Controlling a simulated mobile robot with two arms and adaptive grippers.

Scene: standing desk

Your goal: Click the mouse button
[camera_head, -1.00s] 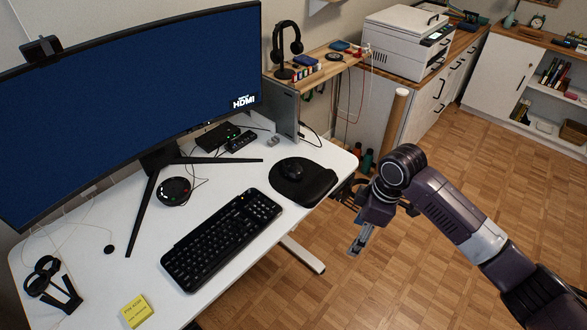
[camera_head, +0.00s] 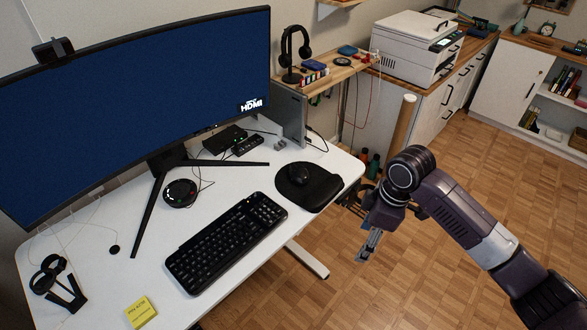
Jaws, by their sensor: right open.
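A black computer mouse (camera_head: 298,174) rests on a black mouse pad (camera_head: 316,192) with a wrist rest, near the right end of the white desk (camera_head: 236,185). My right gripper (camera_head: 368,248) is beyond the desk's right edge, over the floor, to the right of and lower in the picture than the mouse. It points down, is open, and holds nothing that I can see. It is clear of the mouse and the pad. My left gripper is out of view.
A black keyboard (camera_head: 226,243) lies left of the mouse pad. A wide curved monitor (camera_head: 130,100) stands behind it. A yellow note pad (camera_head: 140,312) lies at the front edge. A shelf with headphones (camera_head: 292,52) stands behind the desk. Open wooden floor (camera_head: 470,175) lies to the right.

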